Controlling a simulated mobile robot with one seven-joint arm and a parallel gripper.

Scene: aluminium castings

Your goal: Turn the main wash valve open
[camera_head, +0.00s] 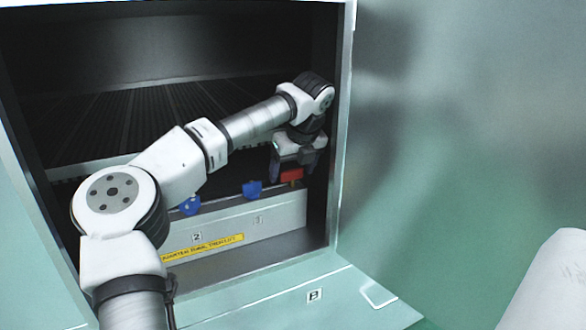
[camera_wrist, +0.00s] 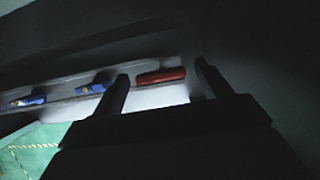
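A red valve handle (camera_head: 291,175) sits at the right end of a pale ledge inside the cabinet. It also shows in the wrist view (camera_wrist: 160,76), lying lengthwise between and beyond my fingertips. My gripper (camera_head: 296,163) points down just above the red handle, at the cabinet's right side. In the wrist view my gripper (camera_wrist: 162,72) is open, one finger toward each end of the handle. I cannot tell whether a finger touches it. Two blue handles (camera_head: 252,188) (camera_head: 190,205) stand left of it on the same ledge. No readable label names the main wash valve.
The pale ledge (camera_head: 225,222) carries number plates and a yellow label strip (camera_head: 203,248). The cabinet's right wall (camera_head: 340,150) is close beside my gripper. A dark ribbed surface (camera_head: 130,118) lies behind the handles. An open flap (camera_head: 300,295) lies in front below.

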